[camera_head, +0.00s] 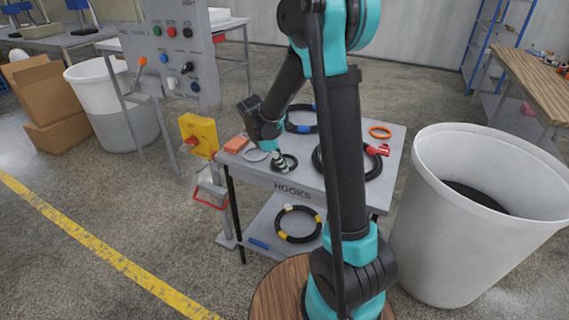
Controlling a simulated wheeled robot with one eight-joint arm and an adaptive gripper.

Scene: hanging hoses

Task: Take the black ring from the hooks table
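The hooks table (310,180) is a grey metal stand with HOOKS written on its front edge. A small black ring (293,164) lies flat on its top near the front. My gripper (281,166) points down at the left part of this ring, its fingertips at or just above the ring. Whether the fingers touch or hold it is too small to tell. My arm stands in front of the table and hides part of its right half.
A pale ring (256,154), an orange block (236,144), an orange ring (380,132) and larger black hose coils (375,165) share the tabletop. Another coil (280,232) lies on the lower shelf. A white bin (440,220) stands right; a yellow switch box (203,135) stands left.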

